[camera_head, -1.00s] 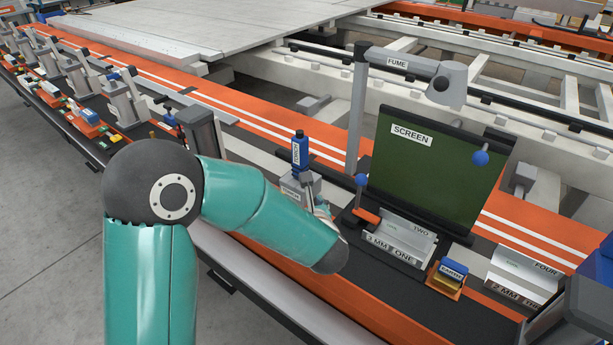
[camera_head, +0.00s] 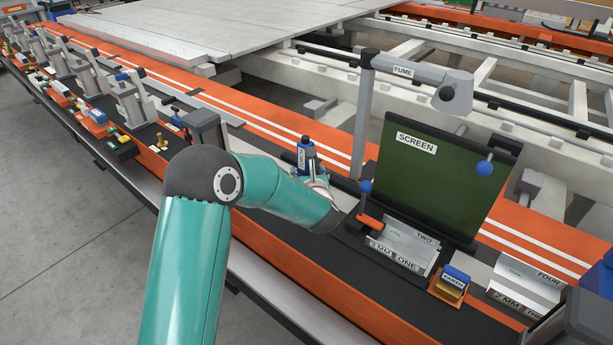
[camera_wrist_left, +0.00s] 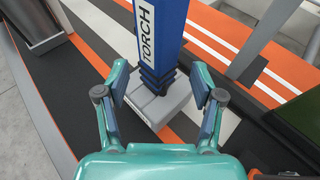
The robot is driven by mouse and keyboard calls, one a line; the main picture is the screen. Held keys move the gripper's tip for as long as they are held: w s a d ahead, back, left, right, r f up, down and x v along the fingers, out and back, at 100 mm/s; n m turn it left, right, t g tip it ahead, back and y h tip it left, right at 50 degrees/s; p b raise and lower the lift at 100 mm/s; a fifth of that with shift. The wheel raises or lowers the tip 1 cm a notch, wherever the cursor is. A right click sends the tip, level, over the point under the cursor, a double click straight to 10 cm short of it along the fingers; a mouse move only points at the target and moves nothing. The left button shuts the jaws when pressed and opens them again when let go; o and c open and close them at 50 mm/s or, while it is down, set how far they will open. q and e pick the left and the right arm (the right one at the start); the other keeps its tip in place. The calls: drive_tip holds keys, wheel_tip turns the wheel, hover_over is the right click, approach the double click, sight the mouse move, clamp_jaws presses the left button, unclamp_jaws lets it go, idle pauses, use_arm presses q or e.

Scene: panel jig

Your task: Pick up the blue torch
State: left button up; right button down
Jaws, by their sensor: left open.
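The blue torch (camera_head: 306,154) stands upright with its label facing me. It also shows large in the left wrist view (camera_wrist_left: 161,30), rising from a grey square holder (camera_wrist_left: 160,106). My left gripper (camera_wrist_left: 160,84) is open, with one finger on each side of the torch's lower part and gaps visible between. In the head view my left gripper (camera_head: 320,184) is right at the torch's base, partly hidden by my teal forearm, which also covers most of the holder. My right gripper is not in view.
Right of the torch stand a green screen (camera_head: 440,180), a fume arm (camera_head: 405,69), a blue-knobbed lever (camera_head: 366,187) and labelled grey blocks (camera_head: 405,245). A dark grey block (camera_head: 206,130) stands left of it. Orange rails with white stripes run behind.

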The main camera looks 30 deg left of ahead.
sight(306, 168)
use_arm(q)
drive_tip(key=p+x, duration=0.1)
drive_tip(key=x, duration=0.2)
drive_tip(key=shift+w+a, duration=0.25)
drive_tip(key=shift+a, duration=0.1)
drive_tip(key=shift+w+a+f+p, duration=0.15)
drive_tip(key=shift+w+a+p, duration=0.15)
drive_tip(key=shift+w, duration=0.05)
drive_tip(key=c, duration=1.2)
